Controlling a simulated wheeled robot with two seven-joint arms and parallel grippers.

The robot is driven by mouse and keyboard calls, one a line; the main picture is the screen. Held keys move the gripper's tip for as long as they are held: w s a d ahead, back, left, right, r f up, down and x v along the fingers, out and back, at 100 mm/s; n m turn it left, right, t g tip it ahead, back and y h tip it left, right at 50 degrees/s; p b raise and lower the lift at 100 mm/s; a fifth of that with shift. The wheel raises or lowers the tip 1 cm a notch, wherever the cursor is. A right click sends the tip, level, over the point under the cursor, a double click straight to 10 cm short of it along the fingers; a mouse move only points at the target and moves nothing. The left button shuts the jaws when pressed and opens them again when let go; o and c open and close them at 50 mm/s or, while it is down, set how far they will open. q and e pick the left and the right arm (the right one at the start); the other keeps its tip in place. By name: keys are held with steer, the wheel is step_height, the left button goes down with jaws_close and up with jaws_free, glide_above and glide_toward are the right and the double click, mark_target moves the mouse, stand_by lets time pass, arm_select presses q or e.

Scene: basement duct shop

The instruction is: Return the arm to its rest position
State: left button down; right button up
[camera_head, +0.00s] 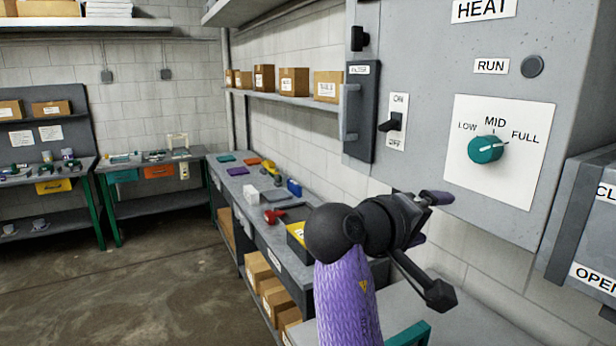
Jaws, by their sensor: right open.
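My right arm, in a purple knitted sleeve, rises from the bottom middle of the head view. Its black right gripper (429,217) is open, with nothing seen between its purple-tipped fingers. It is in front of the lower part of the grey control cabinet (430,67), below and left of the teal dial knob (487,149). The gripper appears apart from the knob. The knob sits on a white plate marked LOW, MID and FULL; its exact setting is hard to read. My left gripper is not in view.
A grey box (583,230) marked OPEN juts out at right. A long workbench (262,228) with tools and boxes runs along the wall. The floor at left is clear.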

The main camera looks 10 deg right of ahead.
steer(key=s+d+f+y, duration=0.1)
steer(key=s+f+y, duration=0.3)
steer(key=f, duration=0.8)
steer(key=s+f+y, duration=0.3)
steer(key=s+f, duration=0.1)
steer(key=f, duration=0.8)
steer(key=s+a+f+g+y, duration=0.1)
steer(key=s+a+f+y, duration=0.1)
steer(key=s+f, duration=0.3)
steer(key=s+a+f+g+y+b, duration=0.1)
steer(key=s+a+f+g+y, duration=0.15)
steer(key=s, duration=0.45)
steer(key=s+a+f+g+y, duration=0.1)
steer(key=s+a+f+y, duration=0.15)
steer(key=s, duration=0.35)
steer(key=s+f+b, duration=0.3)
steer(key=f+b, duration=0.9)
steer(key=f, duration=1.9)
steer(key=s+d+f+g+b, duration=0.1)
steer(key=s+f+b, duration=0.3)
steer(key=f, duration=0.5)
steer(key=s+d+f+g+b, duration=0.1)
steer(key=s+f+b, duration=0.3)
steer(key=s+f, duration=0.5)
steer(key=shift+d+n, duration=0.4)
steer(key=shift+d, duration=0.35)
steer(key=shift+s, duration=0.15)
